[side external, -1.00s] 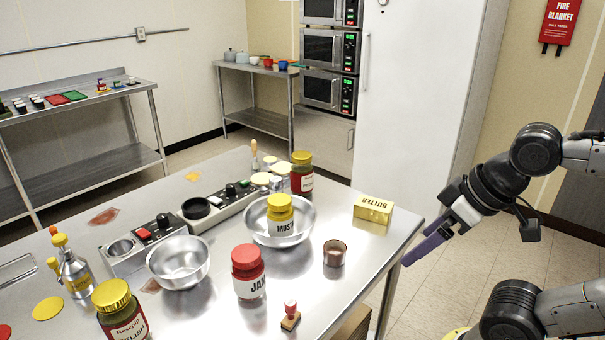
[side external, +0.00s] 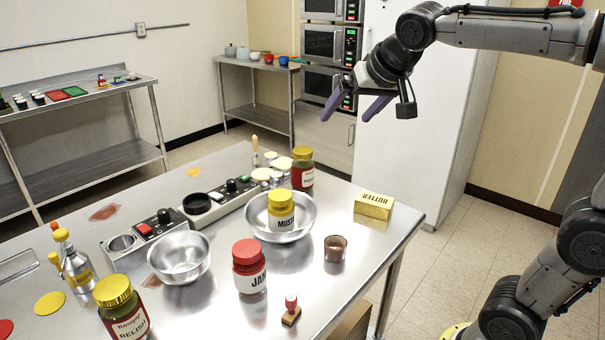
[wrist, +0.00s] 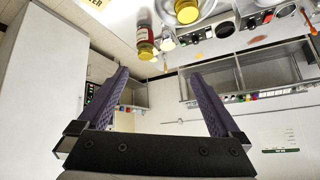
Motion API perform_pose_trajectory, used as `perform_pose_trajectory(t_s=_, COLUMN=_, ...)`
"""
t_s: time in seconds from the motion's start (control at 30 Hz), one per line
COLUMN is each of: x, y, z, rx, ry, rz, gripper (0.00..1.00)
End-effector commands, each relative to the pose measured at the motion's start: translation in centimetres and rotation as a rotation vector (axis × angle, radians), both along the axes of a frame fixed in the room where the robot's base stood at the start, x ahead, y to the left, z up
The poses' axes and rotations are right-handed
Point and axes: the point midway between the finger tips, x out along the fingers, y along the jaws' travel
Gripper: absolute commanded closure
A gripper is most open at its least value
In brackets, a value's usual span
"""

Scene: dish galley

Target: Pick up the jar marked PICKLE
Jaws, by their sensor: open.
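No jar label legibly reads PICKLE. A jar with a yellow lid and a red label (side external: 302,170) stands upright at the far edge of the steel table; its lettering is too small to read. It also shows near the top of the wrist view (wrist: 144,36). My gripper (side external: 353,108) is open and empty, raised in the air above and to the right of that jar in the side view, touching nothing. Its two purple fingers are spread apart in the wrist view (wrist: 160,74).
A MUSTARD jar (side external: 280,209) sits in a metal bowl (side external: 255,222). A JAM jar (side external: 249,268), a RELISH jar (side external: 122,309), a brown cup (side external: 334,249), a stamp (side external: 291,313) and a BUTTER box (side external: 374,206) stand around it. Control panels (side external: 230,198) lie left of the far jar.

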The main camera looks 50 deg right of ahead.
Motion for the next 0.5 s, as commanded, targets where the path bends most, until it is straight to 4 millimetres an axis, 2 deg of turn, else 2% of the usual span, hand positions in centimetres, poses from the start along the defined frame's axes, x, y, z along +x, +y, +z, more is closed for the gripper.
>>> perform_pose_trajectory(t_s=0.03, x=2.3, y=-0.8, z=-0.1, rx=0.001, ry=0.003, rz=-0.03, gripper=0.0)
perform_pose_trajectory(t_s=0.1, x=5.2, y=-2.0, z=-0.2, rx=0.001, ry=0.0, rz=-0.071, gripper=0.0)
perform_pose_trajectory(t_s=0.27, x=11.6, y=-4.8, z=-1.9, rx=-0.004, ry=0.006, rz=-0.15, gripper=0.0)
perform_pose_trajectory(t_s=0.4, x=16.5, y=-7.5, z=-5.0, rx=-0.014, ry=0.032, rz=-0.203, gripper=0.0)
perform_pose_trajectory(t_s=0.5, x=19.2, y=-9.3, z=-8.1, rx=-0.025, ry=0.065, rz=-0.225, gripper=0.0)
